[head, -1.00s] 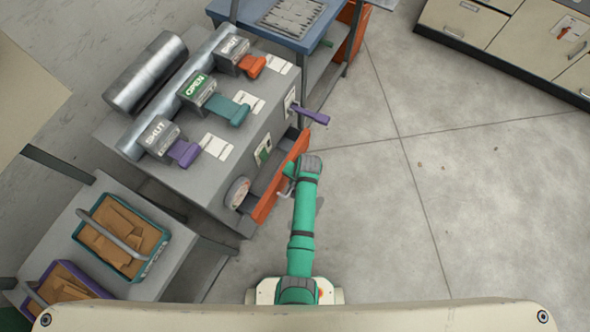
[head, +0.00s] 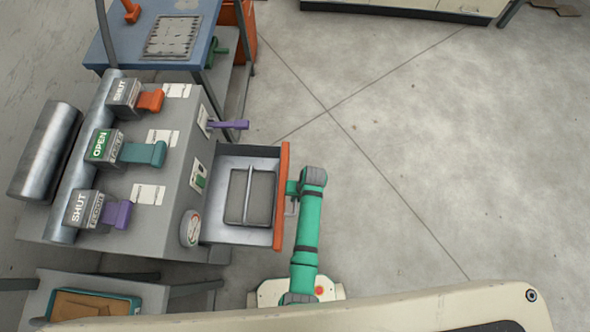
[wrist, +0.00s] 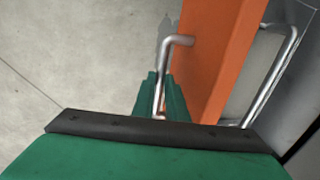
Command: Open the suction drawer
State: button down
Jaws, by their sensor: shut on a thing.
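The suction drawer (head: 247,155) stands pulled out from the right side of the grey machine, with its orange front (head: 281,194) away from the body. Inside lies a dark grey rectangular piece (head: 250,197) with a bar across it. My gripper (head: 292,189) is at the outer face of the orange front, shut on the drawer's metal handle. In the wrist view the bent metal handle (wrist: 180,42) runs from the orange front (wrist: 222,55) down to the green fingers (wrist: 160,98). The exact grip on the handle is partly hidden by the wrist.
The machine (head: 160,215) carries a round gauge (head: 190,228), a purple lever (head: 230,125) and several labelled valves, one reading OPEN (head: 103,146). A blue table (head: 205,50) stands behind. The floor (head: 410,170) to the right is clear.

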jog(key=shift+s+d, duration=0.15)
jog(key=shift+d, duration=0.2)
jog(key=shift+d, duration=0.1)
jog(key=c, duration=1.8)
grip_release()
jog(key=shift+o, duration=0.2)
notch_tip(320, 180, up, 10)
jog(key=d, duration=0.2)
jog(key=shift+r, duration=0.25)
jog(key=shift+s, duration=0.1)
